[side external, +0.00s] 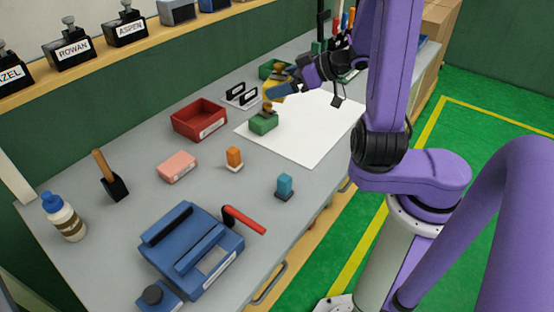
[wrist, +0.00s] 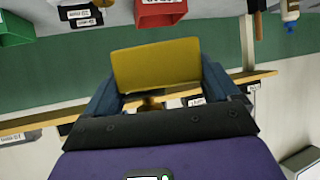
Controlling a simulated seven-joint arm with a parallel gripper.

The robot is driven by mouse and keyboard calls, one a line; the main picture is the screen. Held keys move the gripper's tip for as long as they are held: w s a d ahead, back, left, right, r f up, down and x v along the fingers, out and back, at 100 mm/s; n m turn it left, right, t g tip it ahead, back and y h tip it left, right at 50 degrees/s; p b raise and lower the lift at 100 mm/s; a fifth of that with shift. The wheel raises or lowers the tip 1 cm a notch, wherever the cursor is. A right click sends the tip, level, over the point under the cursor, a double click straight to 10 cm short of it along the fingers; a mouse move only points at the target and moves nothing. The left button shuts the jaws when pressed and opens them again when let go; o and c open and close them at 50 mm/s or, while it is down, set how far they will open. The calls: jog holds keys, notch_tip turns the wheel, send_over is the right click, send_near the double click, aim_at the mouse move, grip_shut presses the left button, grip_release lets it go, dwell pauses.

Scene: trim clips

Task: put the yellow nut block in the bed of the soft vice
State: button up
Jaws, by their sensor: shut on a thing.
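My gripper (side external: 280,91) is shut on the yellow nut block (wrist: 155,66). The block sits between the two blue fingers in the wrist view, with a small brown part below it. In the side view the yellow block (side external: 272,88) is partly hidden by a finger, above the back part of the bench near a green block (side external: 263,125). I cannot tell whether it touches anything there. The blue soft vice (side external: 211,262) stands at the front left of the bench, far from my gripper. Its raised bars leave a gap between them, and a red handle (side external: 246,221) sticks out to the right.
A red bin (side external: 185,124), a brush (side external: 116,187) and a bottle (side external: 68,222) are farther left.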

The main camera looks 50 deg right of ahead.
jog(key=w+a+r, duration=0.2)
jog(key=w+a, duration=0.1)
jog(key=a, duration=0.3)
jog(key=shift+w+a+r, duration=0.2)
dwell(0.4)
jog(key=w+r+m+h, duration=0.2)
jog(key=w+m+h, duration=0.1)
jog(key=w, duration=0.5)
jog(key=shift+m+t+h, duration=0.3)
jog(key=shift+m+h, duration=0.1)
jog(key=shift+h, duration=0.1)
